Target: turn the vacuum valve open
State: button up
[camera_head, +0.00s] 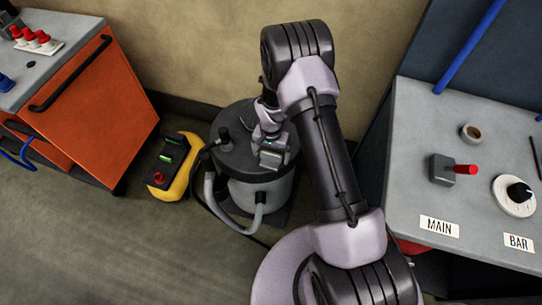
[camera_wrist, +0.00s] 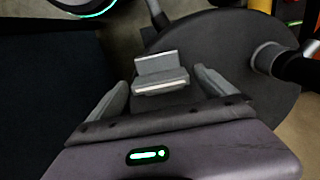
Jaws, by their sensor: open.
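A grey block with a red handle (camera_head: 455,169) sits on the right bench above a "MAIN" label; the handle points right. It looks like a valve, but no label reads "vacuum". My gripper (camera_head: 271,153) is far left of it, over the black lid (camera_head: 235,155) of a grey canister. In the wrist view my gripper (camera_wrist: 161,77) is open, its two fingers on either side of a small grey stepped block (camera_wrist: 160,68). I cannot tell whether this block is part of the canister lid, or whether the fingers touch it.
A white dial with a black knob (camera_head: 516,194) and a small round cup (camera_head: 471,132) are on the right bench (camera_head: 420,120). A yellow-and-black box (camera_head: 172,165) stands left of the canister (camera_head: 262,192). An orange cabinet (camera_head: 95,110) stands further left. The floor in front is clear.

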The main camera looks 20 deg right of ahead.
jog(key=shift+f, duration=0.15)
jog(key=c, duration=1.4)
jog(key=shift+n, duration=0.3)
jog(key=n, duration=0.3)
jog(key=shift+n, duration=0.3)
jog(key=n, duration=0.4)
jog(key=shift+n+b, duration=0.3)
jog(key=shift+b, duration=0.05)
jog(key=n, duration=0.4)
jog(key=shift+n, duration=2.5)
